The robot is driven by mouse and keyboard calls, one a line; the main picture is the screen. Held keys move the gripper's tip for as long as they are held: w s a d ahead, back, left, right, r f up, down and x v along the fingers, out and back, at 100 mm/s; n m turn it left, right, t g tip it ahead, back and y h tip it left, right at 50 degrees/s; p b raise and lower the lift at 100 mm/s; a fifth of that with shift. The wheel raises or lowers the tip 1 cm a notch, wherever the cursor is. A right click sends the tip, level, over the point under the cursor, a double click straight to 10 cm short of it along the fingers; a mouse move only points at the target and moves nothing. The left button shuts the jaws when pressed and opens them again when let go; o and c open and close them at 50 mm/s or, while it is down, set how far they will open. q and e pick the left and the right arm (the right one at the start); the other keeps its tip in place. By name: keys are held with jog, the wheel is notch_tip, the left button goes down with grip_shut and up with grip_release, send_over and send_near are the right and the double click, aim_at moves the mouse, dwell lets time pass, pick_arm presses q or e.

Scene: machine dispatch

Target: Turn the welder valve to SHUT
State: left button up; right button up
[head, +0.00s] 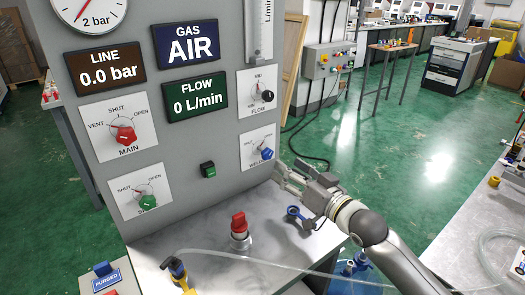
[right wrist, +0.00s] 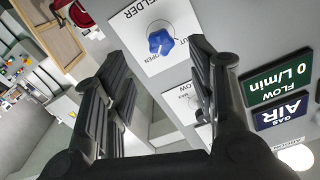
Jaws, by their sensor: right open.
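The welder valve is a blue knob (head: 267,153) on a white plate at the lower right of the grey panel (head: 222,130). Its plate is partly cut off from clear reading in the head view. My right gripper (head: 281,176) is open and empty, below and right of the knob. My left gripper is out of view.
The red MAIN knob (head: 126,134), a green knob (head: 148,202) and the black FLOW knob (head: 267,96) share the panel. A red-topped fitting (head: 239,226), a blue-handled fitting (head: 293,212) and a clear hose occupy the bench (head: 210,270).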

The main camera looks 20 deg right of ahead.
aim_at(269, 155)
jog(key=x, duration=0.3)
jog(key=shift+w+a+r+p, duration=0.1)
jog(key=shift+w+r+p, duration=0.2)
jog(key=shift+p, duration=0.05)
jog(key=x, duration=0.4)
jog(key=shift+w+f, duration=0.15)
jog(key=shift+f, duration=0.1)
jog(key=shift+x, duration=0.75)
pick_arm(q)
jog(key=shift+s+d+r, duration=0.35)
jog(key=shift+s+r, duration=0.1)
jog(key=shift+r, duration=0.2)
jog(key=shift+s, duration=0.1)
pick_arm(e)
jog(key=c, duration=1.1)
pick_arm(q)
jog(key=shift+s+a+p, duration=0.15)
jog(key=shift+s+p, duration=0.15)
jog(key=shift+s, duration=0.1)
pick_arm(e)
jog(key=shift+o, duration=0.2)
